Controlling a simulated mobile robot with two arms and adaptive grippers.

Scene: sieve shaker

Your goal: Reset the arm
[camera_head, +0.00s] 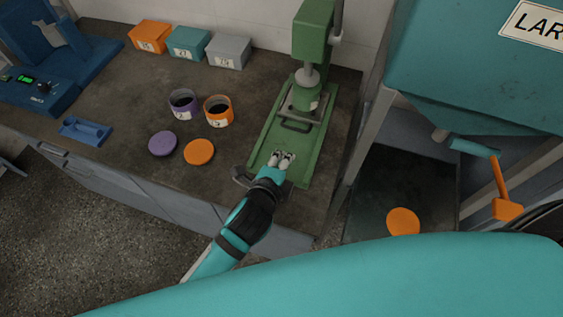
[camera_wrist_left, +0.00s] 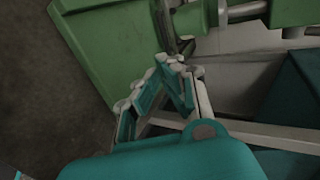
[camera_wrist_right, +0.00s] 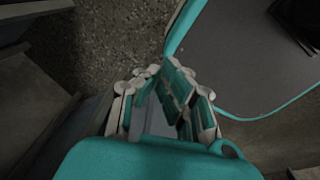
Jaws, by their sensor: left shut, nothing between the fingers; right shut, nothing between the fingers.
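My left gripper (camera_head: 281,158) is over the near part of the green machine's base (camera_head: 265,150) in the head view. In the left wrist view, my left gripper (camera_wrist_left: 175,62) has its fingertips together with nothing between them, close to green machine parts. My right gripper shows only in the right wrist view (camera_wrist_right: 172,68); its fingers are together and empty above the speckled floor. The right gripper is out of the head view.
A purple jar (camera_head: 184,103) and an orange jar (camera_head: 218,111) stand open on the bench, with a purple lid (camera_head: 163,144) and orange lid (camera_head: 199,152) in front. Orange, teal and grey boxes (camera_head: 228,51) line the wall. A large teal hopper (camera_head: 470,60) stands right.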

